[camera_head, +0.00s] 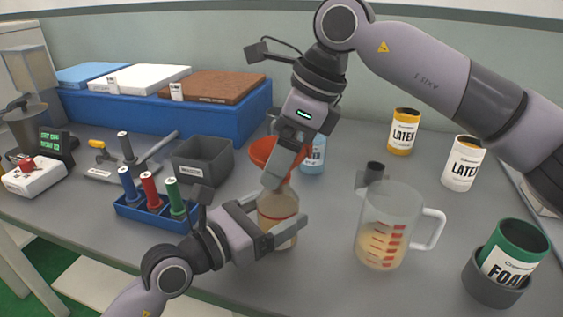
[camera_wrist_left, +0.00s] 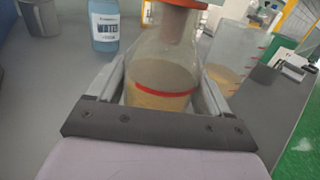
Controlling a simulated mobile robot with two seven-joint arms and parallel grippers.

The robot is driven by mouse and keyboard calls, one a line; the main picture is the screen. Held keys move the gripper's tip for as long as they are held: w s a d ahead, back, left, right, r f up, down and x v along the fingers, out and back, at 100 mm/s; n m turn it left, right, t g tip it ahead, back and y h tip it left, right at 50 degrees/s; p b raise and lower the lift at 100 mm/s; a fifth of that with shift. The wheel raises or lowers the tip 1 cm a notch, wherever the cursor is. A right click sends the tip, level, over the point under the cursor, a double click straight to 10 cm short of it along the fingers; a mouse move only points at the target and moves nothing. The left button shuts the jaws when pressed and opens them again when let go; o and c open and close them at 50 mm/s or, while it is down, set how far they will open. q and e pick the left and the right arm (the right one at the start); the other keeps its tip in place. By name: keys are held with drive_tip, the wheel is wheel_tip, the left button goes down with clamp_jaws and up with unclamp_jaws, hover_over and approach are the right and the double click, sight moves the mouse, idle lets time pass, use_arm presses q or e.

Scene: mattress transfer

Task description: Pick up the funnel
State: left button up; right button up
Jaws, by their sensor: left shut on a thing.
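The red-orange funnel (camera_head: 262,150) is near the middle of the table in the head view, partly hidden behind my right gripper. In the left wrist view, orange-red (camera_wrist_left: 186,3) shows at the top edge, above the neck of a clear flask (camera_wrist_left: 160,82). The flask holds yellowish-brown liquid and has a red line around it; it also shows in the head view (camera_head: 278,208). My left gripper (camera_head: 283,216) is shut on the flask, one finger on each side. My right gripper (camera_head: 277,170) points down at the funnel, above the flask; whether its fingers grip the funnel is unclear.
A clear measuring jug (camera_head: 392,222) with some liquid stands right of the flask. A blue water bottle (camera_head: 313,157) is behind. Latex cans (camera_head: 464,165) and a green foam can (camera_head: 515,250) stand at right. A grey bin (camera_head: 203,160) and a blue marker rack (camera_head: 128,209) are at left.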

drive_tip(key=c, duration=0.3)
drive_tip(key=shift+r, duration=0.15)
drive_tip(key=shift+c, duration=0.2)
wheel_tip(320, 180, up, 10)
idle(0.7)
idle(0.5)
use_arm(q)
drive_tip(key=o, duration=1.3)
